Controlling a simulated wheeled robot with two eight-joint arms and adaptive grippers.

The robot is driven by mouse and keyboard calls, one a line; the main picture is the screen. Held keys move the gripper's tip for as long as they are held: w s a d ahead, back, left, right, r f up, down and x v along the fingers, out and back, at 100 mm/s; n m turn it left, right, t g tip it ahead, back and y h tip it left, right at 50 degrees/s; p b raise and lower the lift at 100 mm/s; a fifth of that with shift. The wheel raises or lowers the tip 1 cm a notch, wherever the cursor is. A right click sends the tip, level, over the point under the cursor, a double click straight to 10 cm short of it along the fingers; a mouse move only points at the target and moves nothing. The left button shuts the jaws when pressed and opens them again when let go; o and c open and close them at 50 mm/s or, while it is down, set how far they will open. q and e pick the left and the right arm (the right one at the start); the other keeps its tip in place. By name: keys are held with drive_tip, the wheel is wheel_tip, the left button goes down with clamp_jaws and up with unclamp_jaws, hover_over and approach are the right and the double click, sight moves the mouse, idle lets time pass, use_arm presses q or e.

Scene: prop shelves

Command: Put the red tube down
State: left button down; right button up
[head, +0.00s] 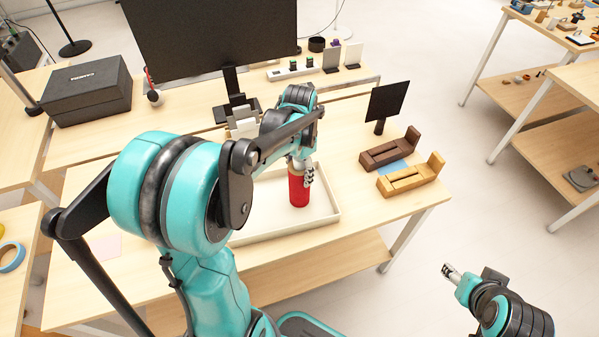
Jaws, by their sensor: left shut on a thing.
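The red tube (299,190) is upright over the shallow white tray (325,222) on the wooden table. My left gripper (303,172) is shut on its upper part, coming from above. I cannot tell whether the tube's lower end touches the tray floor. My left arm hides the left part of the tray. My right gripper (450,272) is at the lower right, over the floor and away from the table; its fingers are too small to tell open from shut.
Right of the tray stand a dark brown wooden block piece (388,150), a lighter one (410,178) and a small black panel (386,103). Behind are a large monitor (210,35), a black box (87,90) and a power strip (292,70). Bare tray floor shows around the tube.

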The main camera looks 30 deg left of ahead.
use_arm(q)
drive_tip(key=shift+f, duration=0.1)
drive_tip(key=c, duration=0.6)
unclamp_jaws()
drive_tip(key=shift+o, duration=0.2)
